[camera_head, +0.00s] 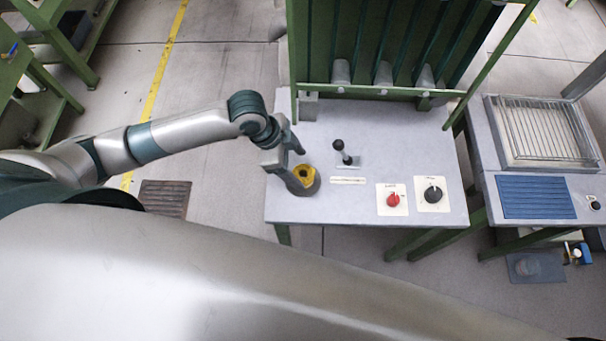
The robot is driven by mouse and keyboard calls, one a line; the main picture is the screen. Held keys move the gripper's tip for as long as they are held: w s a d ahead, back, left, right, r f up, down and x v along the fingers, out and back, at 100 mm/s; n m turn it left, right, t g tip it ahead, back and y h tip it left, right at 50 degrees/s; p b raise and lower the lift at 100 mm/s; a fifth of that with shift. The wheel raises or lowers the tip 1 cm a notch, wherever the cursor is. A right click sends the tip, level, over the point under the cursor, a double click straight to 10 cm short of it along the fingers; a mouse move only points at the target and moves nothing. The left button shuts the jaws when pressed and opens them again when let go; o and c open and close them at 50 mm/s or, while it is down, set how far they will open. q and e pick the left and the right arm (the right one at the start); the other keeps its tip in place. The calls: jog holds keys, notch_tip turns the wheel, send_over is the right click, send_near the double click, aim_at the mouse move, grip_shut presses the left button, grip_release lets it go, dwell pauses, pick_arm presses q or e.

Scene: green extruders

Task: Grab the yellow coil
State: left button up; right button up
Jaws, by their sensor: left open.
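The yellow coil (304,173) is a small yellow ring with a dark centre. It sits at the left front part of the light grey table (345,212), in or on a grey round piece. My left gripper (297,166) reaches in from the left, just over and beside the coil. It is open, with one finger at the coil's left side and the other behind it. I cannot tell whether a finger touches the coil. My right gripper is not in view.
A black-knobbed lever (340,146) stands right of the coil. A red knob (393,199) and a black knob (433,193) are on the table's right. A green frame with grey cups (341,71) rises behind. Another bench (538,134) stands at right.

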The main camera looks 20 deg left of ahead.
aim_at(303, 174)
pick_arm(q)
jog(key=shift+d+f+p, duration=0.2)
jog(key=shift+f+p, duration=0.3)
jog(key=shift+f, duration=0.05)
jog(key=p+x, duration=0.1)
jog(key=x, duration=0.2)
jog(key=shift+s+a, duration=0.15)
jog(key=shift+f, duration=0.5)
jog(key=c, duration=1.2)
